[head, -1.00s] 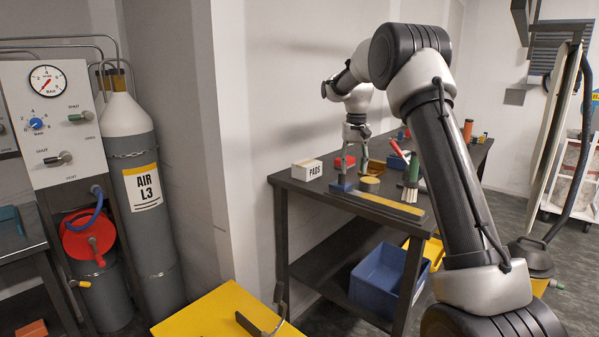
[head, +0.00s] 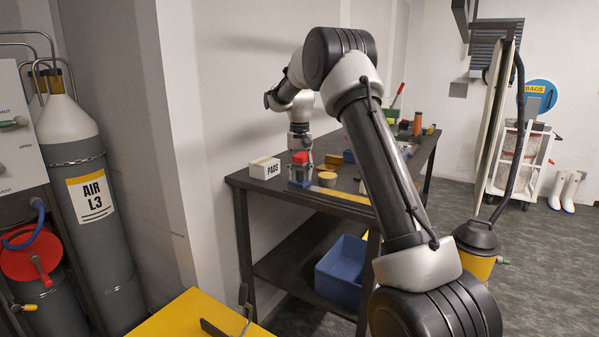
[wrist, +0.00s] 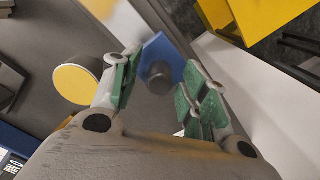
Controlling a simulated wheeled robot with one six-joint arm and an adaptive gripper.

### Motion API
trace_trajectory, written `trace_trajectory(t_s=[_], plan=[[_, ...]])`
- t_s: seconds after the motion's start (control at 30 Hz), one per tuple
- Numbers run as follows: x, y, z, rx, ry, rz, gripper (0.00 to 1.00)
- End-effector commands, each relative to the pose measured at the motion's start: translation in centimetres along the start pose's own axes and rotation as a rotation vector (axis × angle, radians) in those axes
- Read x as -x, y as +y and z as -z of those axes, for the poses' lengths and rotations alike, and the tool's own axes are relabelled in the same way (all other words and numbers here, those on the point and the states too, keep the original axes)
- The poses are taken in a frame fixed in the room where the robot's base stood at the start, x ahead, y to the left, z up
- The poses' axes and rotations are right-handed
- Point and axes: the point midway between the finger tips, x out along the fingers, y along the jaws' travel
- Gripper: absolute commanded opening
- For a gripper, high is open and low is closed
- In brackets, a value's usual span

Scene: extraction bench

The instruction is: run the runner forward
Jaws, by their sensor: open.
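The runner appears to be the blue block (head: 299,183) at the near left end of a yellow strip or rail (head: 343,194) on the dark bench. In the wrist view a blue plate (wrist: 160,48) bears a dark grey round knob (wrist: 158,77). My gripper (wrist: 157,74) is open, with its green-padded fingers on either side of the knob. I cannot tell whether they touch it. In the head view my gripper (head: 299,160) is above the blue block. A red thing shows there, and its exact depth is unclear.
A white PADS box (head: 264,168) stands left of the runner on the bench. A round yellow-topped piece (head: 327,179) sits close to its right. A blue bin (head: 342,270) is on the shelf below. A yellow surface (head: 195,318) is in the near foreground.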

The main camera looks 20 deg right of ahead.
Motion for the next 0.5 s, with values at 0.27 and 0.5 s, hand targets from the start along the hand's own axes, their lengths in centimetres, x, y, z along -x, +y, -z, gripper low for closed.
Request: trace_trajectory(t_s=[0.27, 0.5], plan=[[0.03, 0.00, 0.00, 0.000, 0.000, 0.000, 0.13], [0.04, 0.00, -0.01, 0.000, 0.000, 0.000, 0.00]])
